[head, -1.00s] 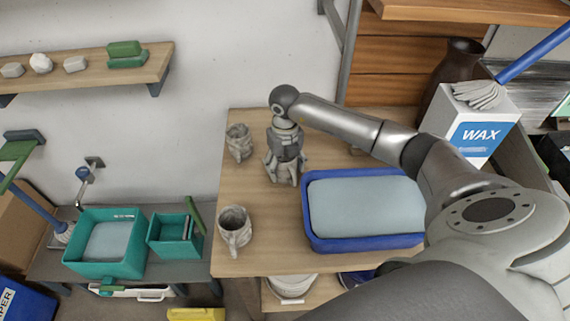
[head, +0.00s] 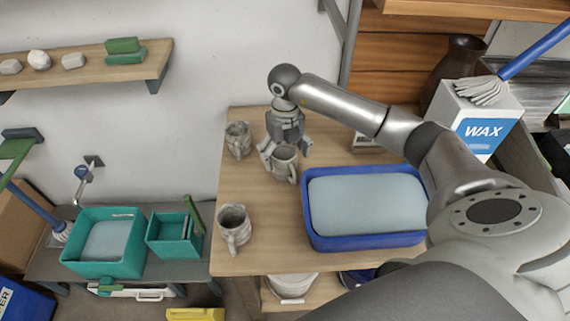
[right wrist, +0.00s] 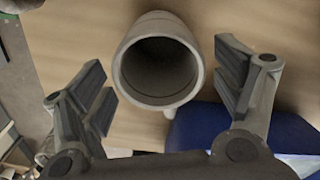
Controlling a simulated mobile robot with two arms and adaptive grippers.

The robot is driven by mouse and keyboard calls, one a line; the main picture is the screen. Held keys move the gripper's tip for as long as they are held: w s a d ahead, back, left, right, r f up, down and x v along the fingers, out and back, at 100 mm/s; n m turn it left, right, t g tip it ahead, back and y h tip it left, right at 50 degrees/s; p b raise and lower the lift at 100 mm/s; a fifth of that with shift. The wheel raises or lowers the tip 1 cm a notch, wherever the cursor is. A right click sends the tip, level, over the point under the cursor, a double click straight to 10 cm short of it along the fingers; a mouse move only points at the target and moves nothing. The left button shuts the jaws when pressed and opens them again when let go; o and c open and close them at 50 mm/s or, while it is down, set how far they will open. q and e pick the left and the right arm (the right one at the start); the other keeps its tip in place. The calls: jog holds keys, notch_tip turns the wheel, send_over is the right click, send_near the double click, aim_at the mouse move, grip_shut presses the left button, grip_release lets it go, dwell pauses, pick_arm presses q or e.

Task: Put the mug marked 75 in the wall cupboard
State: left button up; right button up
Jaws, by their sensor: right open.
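A grey mottled mug (head: 285,164) stands upright on the wooden table (head: 258,262), left of the blue tray. My right gripper (head: 285,150) is open, just behind and above it in the head view. In the right wrist view the mug (right wrist: 158,62) shows its open rim between the two spread fingers (right wrist: 165,88), with a gap on both sides. Two similar mugs stand on the table, one at the back left (head: 238,140) and one at the front left (head: 234,229). I cannot read a number on any mug. I cannot identify the wall cupboard. My left gripper is out of view.
A blue tray (head: 310,225) with a pale slab sits right of the mugs. A WAX box (head: 484,122) and a dark vase (head: 452,75) stand at the back right. Teal bins (head: 100,265) stand on a lower bench. A wall shelf (head: 95,75) is at upper left.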

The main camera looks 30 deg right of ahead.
notch_tip(320, 180, up, 8)
jog(key=b, duration=0.1)
jog(key=shift+b, duration=0.4)
